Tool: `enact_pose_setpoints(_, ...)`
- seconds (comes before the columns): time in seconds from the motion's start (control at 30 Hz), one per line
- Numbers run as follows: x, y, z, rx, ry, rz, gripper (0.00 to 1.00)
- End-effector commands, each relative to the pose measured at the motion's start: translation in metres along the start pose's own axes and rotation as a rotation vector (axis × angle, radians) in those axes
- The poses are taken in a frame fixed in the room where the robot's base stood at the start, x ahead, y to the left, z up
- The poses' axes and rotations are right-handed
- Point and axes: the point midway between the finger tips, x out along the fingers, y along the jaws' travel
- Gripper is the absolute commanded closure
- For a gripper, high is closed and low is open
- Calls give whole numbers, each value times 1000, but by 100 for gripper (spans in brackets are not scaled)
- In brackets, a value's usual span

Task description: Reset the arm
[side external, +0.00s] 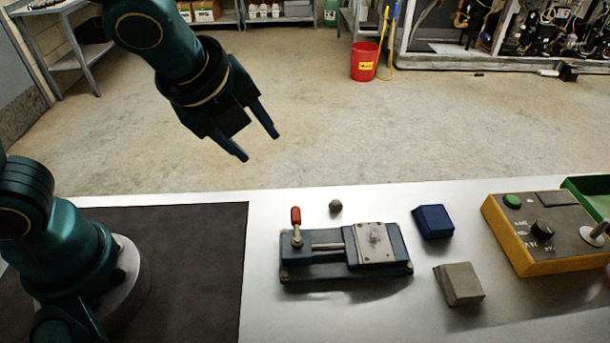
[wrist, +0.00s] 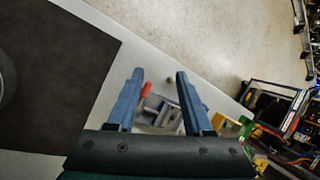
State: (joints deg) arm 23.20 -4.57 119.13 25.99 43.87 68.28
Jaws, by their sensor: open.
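My gripper (side external: 256,145) is open and empty, held in the air above and behind the table's back edge in the side view. In the wrist view its two blue fingers (wrist: 158,85) are spread apart. Below them a clamp or vise with a red-tipped handle (wrist: 146,90) shows partly, with part of it hidden by my gripper. In the side view this blue-grey clamp (side external: 330,262) sits on the table, its red handle (side external: 296,216) upright.
On the white table (side external: 290,325) are a small round dark object (side external: 335,206), a blue block (side external: 433,222), a grey block (side external: 459,284), a yellow control box (side external: 550,258) and a green tray (side external: 588,185). A dark mat (side external: 190,270) lies at left. A red bucket (side external: 364,62) stands on the floor.

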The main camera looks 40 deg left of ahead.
Motion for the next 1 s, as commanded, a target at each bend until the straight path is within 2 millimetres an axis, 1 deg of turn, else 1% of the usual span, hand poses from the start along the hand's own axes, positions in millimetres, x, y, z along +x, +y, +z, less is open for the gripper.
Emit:
enact_pose_setpoints(0.03, -11, 6, 15, -150, -5, -14, 49)
enact_pose_setpoints(0.07, -16, 10, 21, -237, -5, -18, 49)
enact_pose_setpoints(0.1, -22, 16, 28, -359, -3, -23, 49)
enact_pose_setpoints(0.17, -31, 26, 37, -547, 1, -29, 49)
enact_pose_setpoints(0.23, -41, 40, 43, -779, 12, -36, 49)
enact_pose_setpoints(0.37, -54, 64, 44, -1240, 49, -35, 49)
enact_pose_setpoints(0.4, -56, 72, 40, -1379, 64, -25, 49)
enact_pose_setpoints(0.5, -58, 84, 30, -1640, 97, 19, 49)
enact_pose_setpoints(0.6, -56, 91, 20, -1793, 105, 82, 49)
enact_pose_setpoints(0.7, -56, 91, 17, -1874, 107, 103, 49)
enact_pose_setpoints(1.0, -56, 91, 18, -1898, 105, 103, 49)
